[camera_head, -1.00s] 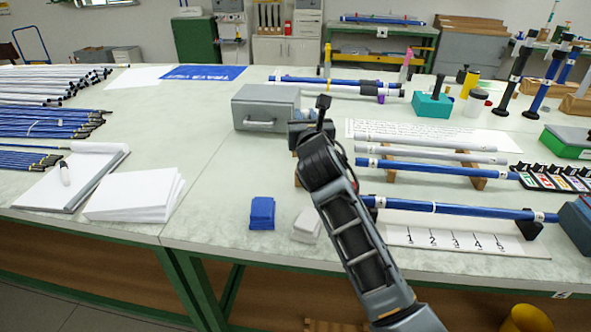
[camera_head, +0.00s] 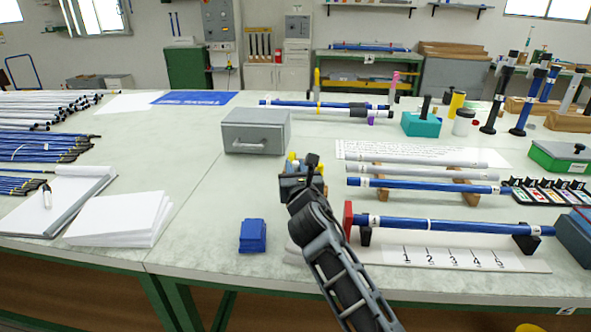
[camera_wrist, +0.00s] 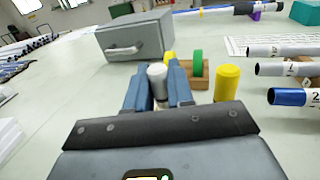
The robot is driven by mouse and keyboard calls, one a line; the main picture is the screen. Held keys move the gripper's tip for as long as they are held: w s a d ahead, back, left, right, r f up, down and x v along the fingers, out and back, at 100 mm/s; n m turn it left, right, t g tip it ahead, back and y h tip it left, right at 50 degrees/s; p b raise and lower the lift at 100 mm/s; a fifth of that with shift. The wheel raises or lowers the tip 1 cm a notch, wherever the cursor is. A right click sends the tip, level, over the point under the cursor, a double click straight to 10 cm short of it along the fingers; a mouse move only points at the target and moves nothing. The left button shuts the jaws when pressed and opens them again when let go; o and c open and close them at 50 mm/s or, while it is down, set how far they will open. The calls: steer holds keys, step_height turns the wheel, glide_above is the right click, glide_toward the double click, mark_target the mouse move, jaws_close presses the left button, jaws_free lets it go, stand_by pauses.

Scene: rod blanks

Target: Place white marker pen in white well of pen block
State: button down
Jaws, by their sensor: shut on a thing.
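My gripper (camera_head: 300,172) is near the middle of the bench, in front of the grey drawer box. In the wrist view its blue-grey jaws (camera_wrist: 158,85) are shut on a white cylinder, the white marker pen (camera_wrist: 157,72), with its round end showing between them. Just beyond and to the right is a wooden block (camera_wrist: 203,82), which I take for the pen block. A green cylinder (camera_wrist: 197,63) and a yellow cylinder (camera_wrist: 228,83) stand at it or beside it. Its wells are hidden, and I cannot tell whether the pen touches it.
The grey drawer box (camera_head: 255,131) stands behind my gripper. Blue and white rods lie on racks to the right, with a red end piece (camera_head: 348,220) nearest. A blue pad stack (camera_head: 253,236) lies in front. A clipboard (camera_head: 70,190) and paper stack (camera_head: 118,218) lie left.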

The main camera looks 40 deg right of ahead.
steer(key=c, duration=1)
jaws_free()
steer(key=shift+f, duration=0.1)
steer(key=v, duration=1.2)
